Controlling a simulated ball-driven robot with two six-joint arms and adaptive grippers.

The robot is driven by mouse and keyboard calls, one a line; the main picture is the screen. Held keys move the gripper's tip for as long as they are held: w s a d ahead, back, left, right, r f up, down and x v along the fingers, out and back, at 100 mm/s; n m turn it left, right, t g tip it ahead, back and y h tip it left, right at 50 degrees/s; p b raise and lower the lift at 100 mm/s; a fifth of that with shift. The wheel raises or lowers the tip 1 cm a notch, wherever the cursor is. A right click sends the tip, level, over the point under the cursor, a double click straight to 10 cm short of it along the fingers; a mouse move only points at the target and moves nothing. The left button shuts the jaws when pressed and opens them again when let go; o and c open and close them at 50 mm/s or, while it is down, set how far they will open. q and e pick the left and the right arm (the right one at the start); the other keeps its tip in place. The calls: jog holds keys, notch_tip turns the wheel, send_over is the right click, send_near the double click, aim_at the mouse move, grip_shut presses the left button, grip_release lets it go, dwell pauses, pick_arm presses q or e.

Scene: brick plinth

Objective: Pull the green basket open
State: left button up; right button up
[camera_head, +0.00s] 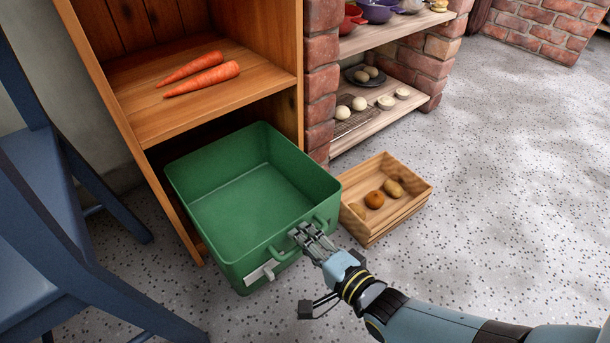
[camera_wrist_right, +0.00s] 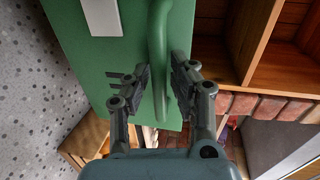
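The green basket (camera_head: 228,200) is empty and stands well out of the lower bay of the wooden shelf, with its back part still under the shelf board. Its front has a bar handle (camera_wrist_right: 158,45) and a white label (camera_head: 261,272). My right gripper (camera_head: 303,232) is at the handle on the front of the basket. My left gripper is not in view.
Two carrots (camera_head: 203,78) lie on the wooden shelf (camera_head: 150,105) above. A wooden crate (camera_head: 400,212) with a few round vegetables stands right of the basket, close to it. A blue chair (camera_head: 40,190) is at the left. The speckled floor in front is clear.

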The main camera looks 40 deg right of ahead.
jog(key=shift+o, duration=0.8)
jog(key=v, duration=1.2)
